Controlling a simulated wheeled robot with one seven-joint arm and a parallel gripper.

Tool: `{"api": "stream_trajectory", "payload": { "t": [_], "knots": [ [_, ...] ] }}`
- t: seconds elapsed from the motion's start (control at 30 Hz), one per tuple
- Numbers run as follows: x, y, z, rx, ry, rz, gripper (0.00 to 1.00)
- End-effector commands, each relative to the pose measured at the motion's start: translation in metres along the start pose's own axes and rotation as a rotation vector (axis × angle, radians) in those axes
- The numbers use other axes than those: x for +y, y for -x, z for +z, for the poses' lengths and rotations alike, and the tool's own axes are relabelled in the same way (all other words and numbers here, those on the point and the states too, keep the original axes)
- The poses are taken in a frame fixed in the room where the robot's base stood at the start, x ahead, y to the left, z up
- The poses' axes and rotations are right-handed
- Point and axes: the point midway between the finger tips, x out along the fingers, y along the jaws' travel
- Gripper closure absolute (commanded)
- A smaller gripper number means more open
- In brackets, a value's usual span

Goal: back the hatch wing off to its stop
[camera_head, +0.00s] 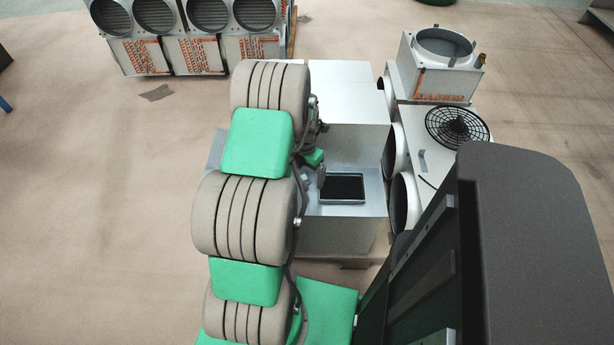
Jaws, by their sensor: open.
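A pale metal cabinet (365,213) stands in the middle of the camera_head view, with a dark square panel in a light frame (342,188) on its top. I cannot make out the hatch wing; it is too small or hidden behind my arm. My grey and green arm covers the cabinet's left side. What looks like my gripper (319,174) shows only in part at the arm's right edge, just left of the dark panel, with a small green part above it. It is open. I cannot tell whether it touches anything.
White duct units with round openings (401,150) stand close on the cabinet's right, one with a black fan grille (457,127). A unit with a round top opening (440,75) stands behind. More units (195,55) stand at back left. The left floor is largely clear.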

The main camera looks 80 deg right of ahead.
Motion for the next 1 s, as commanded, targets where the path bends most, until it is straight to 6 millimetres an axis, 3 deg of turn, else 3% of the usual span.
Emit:
{"api": "stream_trajectory", "payload": {
  "t": [0.57, 1.0],
  "knots": [
    [0.0, 0.068, 0.0, -0.001, -0.001, 0.0, 0.0],
    [0.0, 0.069, 0.0, 0.0, -0.011, 0.0, 0.0]
  ]
}}
